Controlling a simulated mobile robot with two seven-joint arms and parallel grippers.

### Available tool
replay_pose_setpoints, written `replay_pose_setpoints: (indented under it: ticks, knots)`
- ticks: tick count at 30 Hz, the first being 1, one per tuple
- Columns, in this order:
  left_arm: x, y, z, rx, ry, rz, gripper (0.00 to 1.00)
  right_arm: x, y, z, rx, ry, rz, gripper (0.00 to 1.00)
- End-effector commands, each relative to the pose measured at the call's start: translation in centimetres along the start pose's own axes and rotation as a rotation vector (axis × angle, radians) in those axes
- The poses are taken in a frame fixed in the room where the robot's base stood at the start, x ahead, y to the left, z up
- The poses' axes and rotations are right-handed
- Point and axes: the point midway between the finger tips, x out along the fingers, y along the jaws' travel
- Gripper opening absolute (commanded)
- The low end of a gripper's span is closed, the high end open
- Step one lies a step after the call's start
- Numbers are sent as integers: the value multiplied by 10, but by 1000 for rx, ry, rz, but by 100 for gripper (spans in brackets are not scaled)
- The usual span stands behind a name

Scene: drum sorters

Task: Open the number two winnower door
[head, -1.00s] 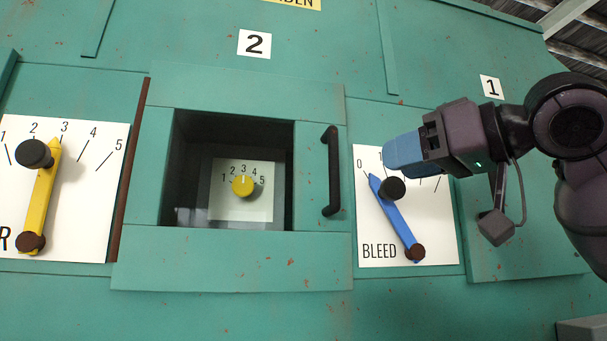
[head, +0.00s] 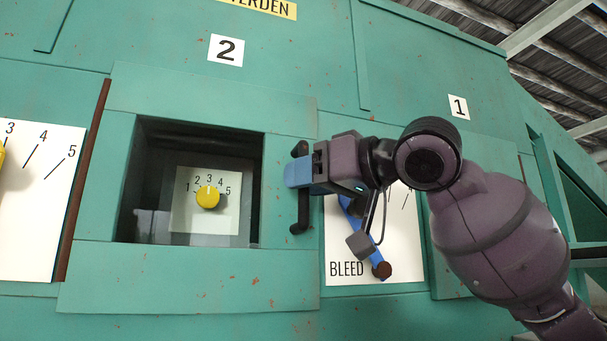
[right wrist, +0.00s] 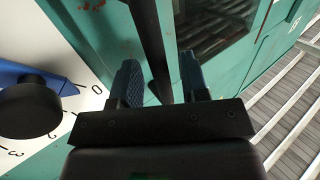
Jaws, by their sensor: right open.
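The number two door is a teal framed door (head: 190,292) with a dark window, under a white "2" label (head: 226,50). It looks shut. Its black vertical handle (head: 301,212) is on the door's right side. My right gripper (head: 296,173) is at the handle in the head view. In the right wrist view, the open fingers (right wrist: 160,82) stand on either side of the black handle bar (right wrist: 148,40), which passes between them. Whether either finger touches the bar is unclear. My left gripper is not in view.
Right of the door is a BLEED panel (head: 345,250) with a blue lever (head: 360,236), partly behind my right gripper. Left is another dial panel (head: 40,220). A yellow knob (head: 208,197) shows through the window. A "1" label (head: 458,107) is farther right.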

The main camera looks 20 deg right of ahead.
Motion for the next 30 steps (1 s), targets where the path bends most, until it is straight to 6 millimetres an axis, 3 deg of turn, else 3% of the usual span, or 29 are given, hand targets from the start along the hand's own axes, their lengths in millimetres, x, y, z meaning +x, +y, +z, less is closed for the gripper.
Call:
replay_pose_setpoints:
  ticks: [13, 21, 30]
  knots:
    - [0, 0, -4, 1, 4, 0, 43, 10, 0, 0, 0, 0, 0, 41]
    - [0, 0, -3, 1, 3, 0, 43, 10, 0, 0, -1, -1, 0, 1]
    - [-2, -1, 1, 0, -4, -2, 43, 10, -1, 0, -1, -1, 1, 0]
